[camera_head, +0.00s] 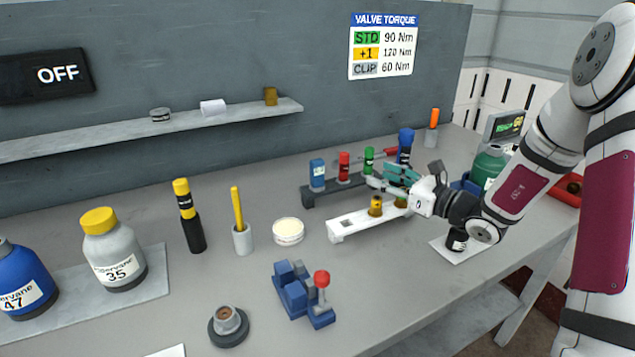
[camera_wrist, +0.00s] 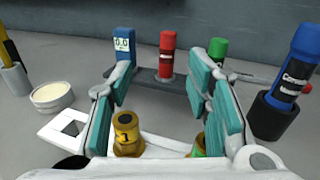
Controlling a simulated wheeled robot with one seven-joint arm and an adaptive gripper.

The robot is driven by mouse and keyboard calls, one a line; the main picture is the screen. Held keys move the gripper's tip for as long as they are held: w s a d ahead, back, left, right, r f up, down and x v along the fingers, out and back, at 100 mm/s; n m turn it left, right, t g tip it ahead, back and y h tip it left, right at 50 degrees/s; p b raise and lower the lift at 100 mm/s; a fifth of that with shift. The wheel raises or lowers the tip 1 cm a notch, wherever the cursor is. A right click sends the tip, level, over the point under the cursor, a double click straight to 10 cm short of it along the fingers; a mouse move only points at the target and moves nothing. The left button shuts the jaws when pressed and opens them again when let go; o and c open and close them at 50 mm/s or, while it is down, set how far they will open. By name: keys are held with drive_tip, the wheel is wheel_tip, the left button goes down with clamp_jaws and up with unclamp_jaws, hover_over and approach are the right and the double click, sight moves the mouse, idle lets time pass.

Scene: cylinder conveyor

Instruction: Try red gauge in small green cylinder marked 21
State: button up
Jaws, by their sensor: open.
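The red gauge (camera_head: 344,166) stands upright in a dark rack (camera_head: 325,195) near the back wall. It also shows in the wrist view (camera_wrist: 167,60), beyond and between my fingers, not touching them. My gripper (camera_head: 393,178) is open and empty, above the white holder (camera_head: 350,224) in front of the rack; its teal-padded fingers (camera_wrist: 162,90) stand wide apart.
A blue gauge with display (camera_head: 317,175) and a green gauge (camera_head: 369,160) flank the red one. A blue cylinder (camera_wrist: 297,62) stands right of my fingers. Grey bottle 35 (camera_head: 112,255) is left.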

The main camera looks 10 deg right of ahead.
sight(348, 161)
drive_tip(key=shift+w+d+f+m+t, duration=0.2)
drive_tip(key=shift+w+f+m+t, duration=0.1)
drive_tip(key=shift+f, duration=0.1)
drive_tip(key=shift+w+a, duration=0.1)
drive_tip(key=x, duration=0.7)
drive_tip(key=shift+f, duration=0.2)
drive_tip(key=shift+h, duration=0.3)
drive_tip(key=shift+x, duration=3.25)
drive_tip(key=shift+r, duration=0.15)
drive_tip(key=shift+c, duration=0.6)
clamp_jaws()
